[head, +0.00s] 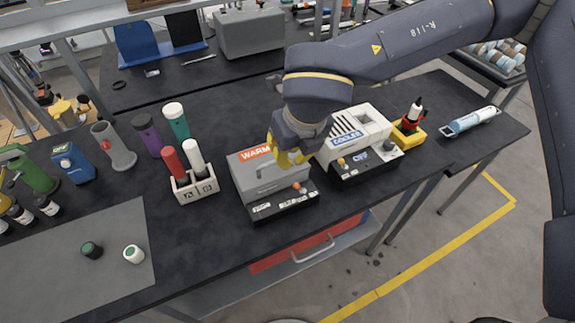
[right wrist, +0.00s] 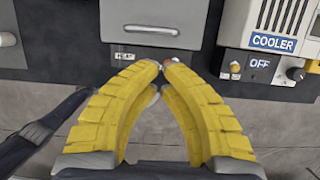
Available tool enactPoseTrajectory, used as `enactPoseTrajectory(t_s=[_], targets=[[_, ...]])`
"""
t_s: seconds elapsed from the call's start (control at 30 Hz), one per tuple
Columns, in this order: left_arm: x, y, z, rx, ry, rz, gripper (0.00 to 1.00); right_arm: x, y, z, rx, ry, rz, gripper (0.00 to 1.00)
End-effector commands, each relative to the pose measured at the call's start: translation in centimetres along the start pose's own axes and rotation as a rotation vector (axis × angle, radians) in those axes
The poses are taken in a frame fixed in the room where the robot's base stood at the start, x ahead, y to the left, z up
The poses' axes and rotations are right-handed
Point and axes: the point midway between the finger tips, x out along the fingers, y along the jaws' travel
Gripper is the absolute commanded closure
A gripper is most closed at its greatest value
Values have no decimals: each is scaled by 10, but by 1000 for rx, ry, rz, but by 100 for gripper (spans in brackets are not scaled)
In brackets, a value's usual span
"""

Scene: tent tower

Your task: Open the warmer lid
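The warmer (head: 262,177) is a grey box with an orange WARM label on a dark base, in the middle of the head view. Its lid looks closed. The right wrist view shows a grey panel of the warmer (right wrist: 152,10) with a narrow handle strip (right wrist: 152,30). My right gripper (head: 290,160), with yellow fingers, is over the warmer's right side in the head view and hides part of it. My left gripper is not in view.
The white cooler (head: 355,133) stands close to the warmer's right. A white holder (head: 195,187) with a red and a white tube stands to its left. Dark table is clear in front of the holder.

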Motion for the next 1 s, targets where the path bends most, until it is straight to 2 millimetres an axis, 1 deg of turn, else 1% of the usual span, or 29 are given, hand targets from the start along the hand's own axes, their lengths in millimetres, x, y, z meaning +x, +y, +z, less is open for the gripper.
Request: enactPoseTrajectory(t_s=[0.17, 0.4, 0.6, 0.8, 1.0], targets=[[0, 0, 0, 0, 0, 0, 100, 20, 0, 0, 0, 1, -2, 100], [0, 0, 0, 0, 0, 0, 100, 56, 0, 0, 1, 2, -2, 100], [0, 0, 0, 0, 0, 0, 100, 80, 0, 0, 1, 1, -1, 100], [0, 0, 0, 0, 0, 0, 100, 93, 0, 0, 1, 1, -1, 100], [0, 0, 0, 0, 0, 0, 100, 97, 0, 0, 0, 0, 0, 100]])
